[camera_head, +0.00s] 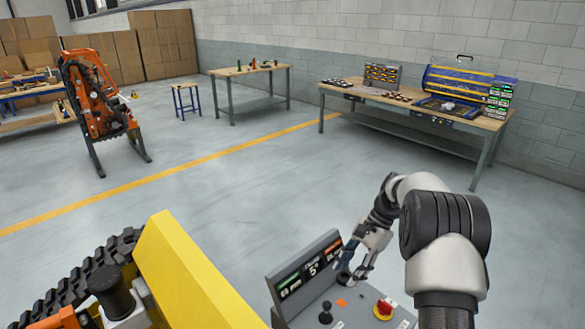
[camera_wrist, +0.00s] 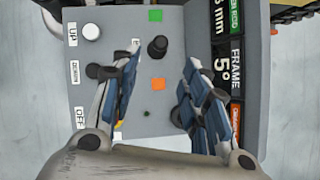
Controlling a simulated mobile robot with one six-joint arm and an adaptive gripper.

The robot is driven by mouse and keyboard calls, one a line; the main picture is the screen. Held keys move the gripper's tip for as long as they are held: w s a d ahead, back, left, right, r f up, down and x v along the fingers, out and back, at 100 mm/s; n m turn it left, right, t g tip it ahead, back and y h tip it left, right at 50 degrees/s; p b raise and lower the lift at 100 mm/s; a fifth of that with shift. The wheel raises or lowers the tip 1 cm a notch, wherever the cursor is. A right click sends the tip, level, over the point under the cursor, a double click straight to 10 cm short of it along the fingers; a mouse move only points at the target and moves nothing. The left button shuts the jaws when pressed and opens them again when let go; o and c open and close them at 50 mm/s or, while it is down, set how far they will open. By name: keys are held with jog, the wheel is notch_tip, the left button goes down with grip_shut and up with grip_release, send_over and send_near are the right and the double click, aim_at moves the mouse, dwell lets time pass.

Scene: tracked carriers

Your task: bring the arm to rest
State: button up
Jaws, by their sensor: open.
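My gripper (camera_head: 357,272) hangs over the grey control panel (camera_head: 305,310) at the bottom of the head view. In the wrist view my gripper (camera_wrist: 162,62) is open, with its blue-padded fingers apart and nothing between them. The panel (camera_wrist: 180,125) lies below the fingers. Between them show a black knob (camera_wrist: 157,46) and an orange square (camera_wrist: 158,84). I cannot tell whether a fingertip touches the panel. My arm is bent, reaching in from the lower right.
The panel carries a red button (camera_head: 384,307), a black knob (camera_head: 325,313) and a display (camera_head: 312,268). A yellow machine part (camera_head: 190,270) stands left of it. A workbench (camera_head: 410,104) is at the back right, an orange machine (camera_head: 95,95) at the left. Open floor lies between.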

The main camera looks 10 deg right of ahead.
jog(key=s+a+r+n+t+h+b, duration=0.1)
jog(key=s+a+r+n+h, duration=0.15)
jog(key=s+r, duration=0.5)
jog(key=s+a+r+n+t+h+b, duration=0.1)
jog(key=s+a+r+n+t+b, duration=0.1)
jog(key=s+a+r+n, duration=0.5)
jog(key=s+n+t+h+b, duration=0.2)
jog(key=s+n+t, duration=0.1)
jog(key=s, duration=1.4)
jog(key=shift+s+d+f+n+t, duration=0.25)
jog(key=shift+d+f+n+t, duration=0.1)
jog(key=shift+n, duration=0.2)
